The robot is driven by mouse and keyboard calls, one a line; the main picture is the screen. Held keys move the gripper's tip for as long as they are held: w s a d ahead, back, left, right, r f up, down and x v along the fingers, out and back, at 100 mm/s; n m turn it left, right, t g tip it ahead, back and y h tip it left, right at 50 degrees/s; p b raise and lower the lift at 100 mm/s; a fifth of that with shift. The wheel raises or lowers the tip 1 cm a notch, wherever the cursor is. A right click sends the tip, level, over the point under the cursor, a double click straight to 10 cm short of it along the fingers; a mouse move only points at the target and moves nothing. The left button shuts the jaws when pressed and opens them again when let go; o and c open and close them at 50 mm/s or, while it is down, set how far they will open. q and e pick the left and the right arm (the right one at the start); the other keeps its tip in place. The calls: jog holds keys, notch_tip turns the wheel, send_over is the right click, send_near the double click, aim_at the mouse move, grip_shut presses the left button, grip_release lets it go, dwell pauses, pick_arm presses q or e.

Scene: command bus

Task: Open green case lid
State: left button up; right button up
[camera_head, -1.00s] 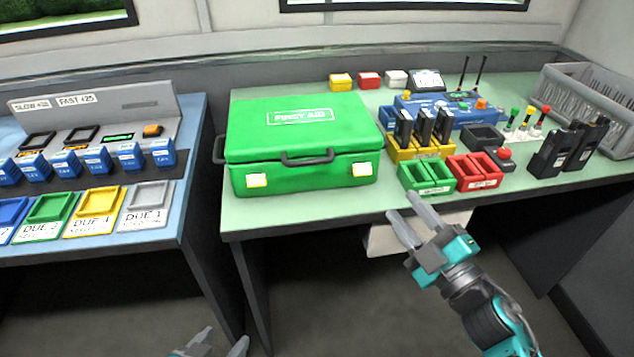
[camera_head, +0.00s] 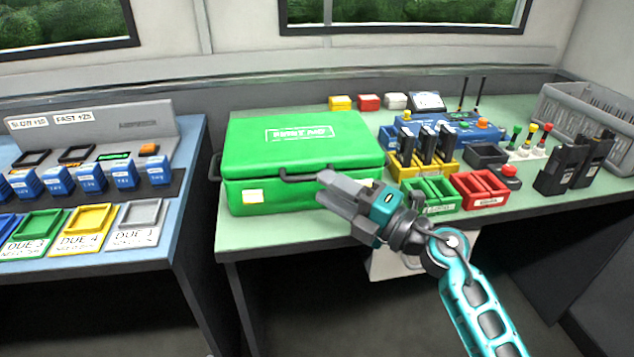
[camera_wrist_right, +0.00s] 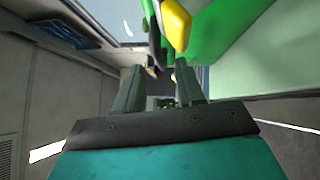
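The green first aid case (camera_head: 300,132) sits on the light green table with its lid shut. My right gripper (camera_head: 326,188) is at the case's front, right of the handle's middle. The right wrist view shows its fingers apart with nothing clearly between them, and a yellow latch (camera_wrist_right: 175,24) close ahead by the green case wall (camera_wrist_right: 225,25). Contact cannot be told. My left gripper is out of view.
Green bins (camera_head: 428,194), red bins (camera_head: 480,188) and a yellow holder (camera_head: 420,168) with dark devices stand right of the case. Black radios (camera_head: 565,168) and a grey crate (camera_head: 585,112) are farther right. A blue table (camera_head: 190,150) with coloured trays stands at left.

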aim_at(312, 180)
jog(key=shift+x, duration=1.65)
grip_shut()
